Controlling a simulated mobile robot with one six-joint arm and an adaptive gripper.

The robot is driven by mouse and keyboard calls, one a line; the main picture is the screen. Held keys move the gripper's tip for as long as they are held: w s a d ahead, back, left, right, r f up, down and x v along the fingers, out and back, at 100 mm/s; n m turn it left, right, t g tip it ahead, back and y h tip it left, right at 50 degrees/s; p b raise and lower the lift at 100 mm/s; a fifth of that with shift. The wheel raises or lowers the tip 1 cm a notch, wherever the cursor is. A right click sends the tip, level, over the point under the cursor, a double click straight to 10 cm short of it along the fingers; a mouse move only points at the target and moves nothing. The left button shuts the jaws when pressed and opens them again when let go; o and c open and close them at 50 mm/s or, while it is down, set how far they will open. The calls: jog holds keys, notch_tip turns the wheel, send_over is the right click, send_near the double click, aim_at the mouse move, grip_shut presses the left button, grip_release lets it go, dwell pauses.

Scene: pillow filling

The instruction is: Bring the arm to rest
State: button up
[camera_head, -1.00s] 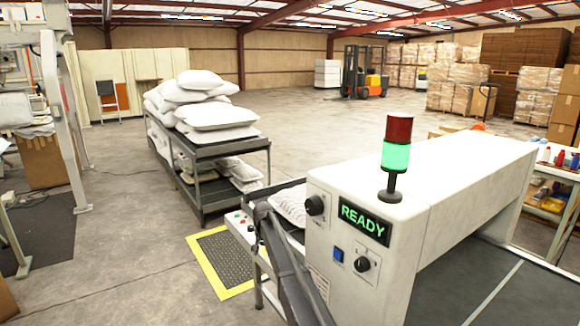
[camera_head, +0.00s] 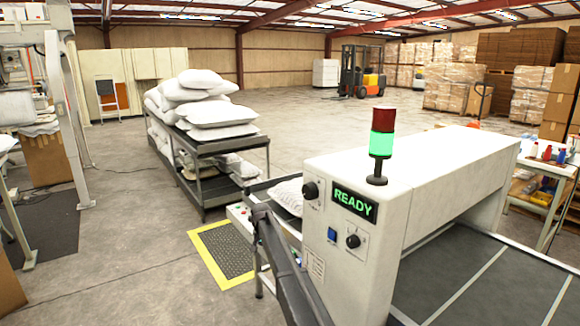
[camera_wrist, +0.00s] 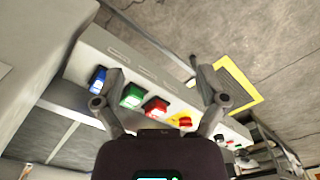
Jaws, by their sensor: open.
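My gripper (camera_wrist: 166,90) is open and empty in the wrist view, its two fingers spread apart. Beyond the fingers is a control strip (camera_wrist: 120,65) with a blue button (camera_wrist: 97,80), a green button (camera_wrist: 132,96), a red button (camera_wrist: 156,107) and a yellow-based red button (camera_wrist: 182,121). How close the fingers are to the buttons is hard to tell. In the head view part of my arm (camera_head: 285,265) runs in front of the white machine (camera_head: 440,185), and the gripper itself is not clearly seen. The machine's display reads READY, and its stack light (camera_head: 381,145) glows green.
A white pillow (camera_head: 287,195) lies at the machine's near opening. A dark rack (camera_head: 205,160) with piled pillows (camera_head: 208,105) stands behind. A yellow-edged mat (camera_head: 222,252) lies on the floor. A forklift (camera_head: 361,72) and stacked boxes are far back. Open floor lies on the left.

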jog(key=s+d+f+n+b, duration=0.1)
jog(key=s+d+f+b, duration=0.2)
jog(key=s+d, duration=0.85)
jog(key=s+d+f+n+b, duration=0.1)
jog(key=s+d+f+b, duration=0.45)
jog(key=s, duration=1.15)
jog(key=s+d+f+b, duration=0.2)
jog(key=s+d, duration=0.8)
jog(key=s, duration=0.4)
notch_tip(320, 180, up, 18)
jog(key=p, duration=1.8)
jog(key=shift+r, duration=0.2)
jog(key=shift+d, duration=0.1)
